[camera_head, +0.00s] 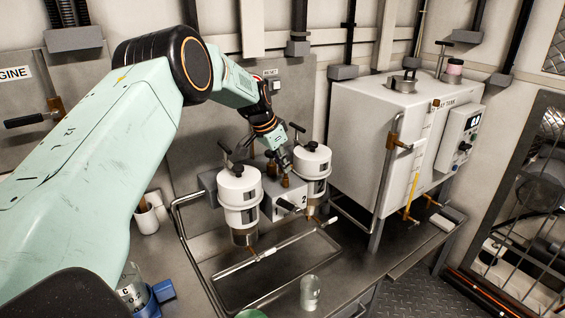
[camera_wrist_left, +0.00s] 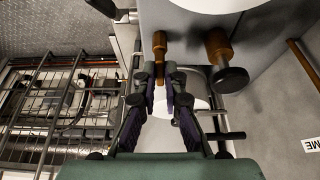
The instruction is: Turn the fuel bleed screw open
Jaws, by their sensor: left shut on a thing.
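The fuel bleed screw (camera_wrist_left: 159,46) is a slim brass screw standing on a grey block in the left wrist view. Its end sits between the tips of my left gripper (camera_wrist_left: 160,78), which is shut on it. In the head view my left gripper (camera_head: 285,162) reaches down between two white filter canisters, the left one (camera_head: 240,192) and the right one (camera_head: 312,167). Brass shows just under its fingertips, above the grey filter head (camera_head: 288,201) marked 2. The fingers partly hide the screw. My right gripper is not in view.
A brass fitting with a black knob (camera_wrist_left: 231,80) stands close beside the fingers in the left wrist view. A drip tray (camera_head: 215,275) lies below the filters. A white tank (camera_head: 368,115) stands at the right. A glass (camera_head: 311,293) stands on the counter in front.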

